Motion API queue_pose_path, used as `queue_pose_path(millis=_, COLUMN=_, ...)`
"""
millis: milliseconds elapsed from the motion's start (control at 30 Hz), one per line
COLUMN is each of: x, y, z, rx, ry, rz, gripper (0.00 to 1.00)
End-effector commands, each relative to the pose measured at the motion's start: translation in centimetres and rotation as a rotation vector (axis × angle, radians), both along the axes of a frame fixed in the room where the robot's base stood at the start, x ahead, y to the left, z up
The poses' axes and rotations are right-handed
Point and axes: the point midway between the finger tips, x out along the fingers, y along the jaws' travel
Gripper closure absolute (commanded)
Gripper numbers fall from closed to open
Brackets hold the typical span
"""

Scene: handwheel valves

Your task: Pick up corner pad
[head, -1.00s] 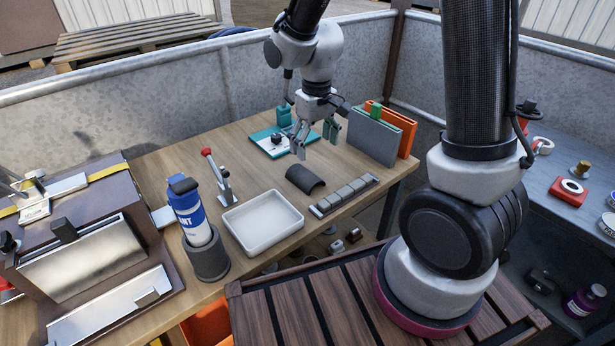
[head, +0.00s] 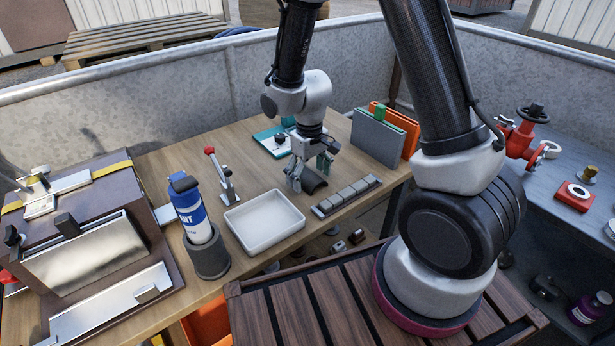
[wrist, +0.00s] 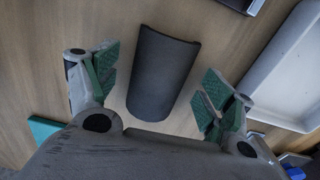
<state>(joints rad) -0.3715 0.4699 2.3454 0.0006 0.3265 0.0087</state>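The corner pad appears to be the dark grey, arched half-round piece (head: 316,184) lying on the wooden table, partly hidden behind my fingers in the head view. In the wrist view the pad (wrist: 162,72) lies between my two fingers, with bare wood showing on both sides of it. My gripper (head: 309,175) is open and points down over the pad. Its green-padded fingers (wrist: 160,88) are spread wide on either side and look clear of it. Nothing is held.
A white tray (head: 264,246) lies left of the pad, and a rack of grey blocks (head: 346,198) lies in front of it. A teal clipboard (head: 266,146) is behind. Grey and orange upright panels (head: 377,140) stand to the right. A red-handled clamp (head: 226,190) stands left.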

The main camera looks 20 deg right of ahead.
Motion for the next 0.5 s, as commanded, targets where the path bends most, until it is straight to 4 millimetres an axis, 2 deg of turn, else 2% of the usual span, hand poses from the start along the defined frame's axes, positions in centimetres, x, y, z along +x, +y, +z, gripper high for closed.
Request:
queue_pose_path(millis=33, x=0.01, y=0.0, z=0.01, rx=0.0, ry=0.0, rz=0.0, gripper=0.29)
queue_pose_path(millis=233, x=0.01, y=0.0, z=0.03, rx=0.0, ry=0.0, rz=0.0, gripper=0.65)
queue_pose_path(millis=500, x=0.03, y=0.01, z=0.12, rx=0.0, ry=-0.001, rz=0.0, gripper=0.68)
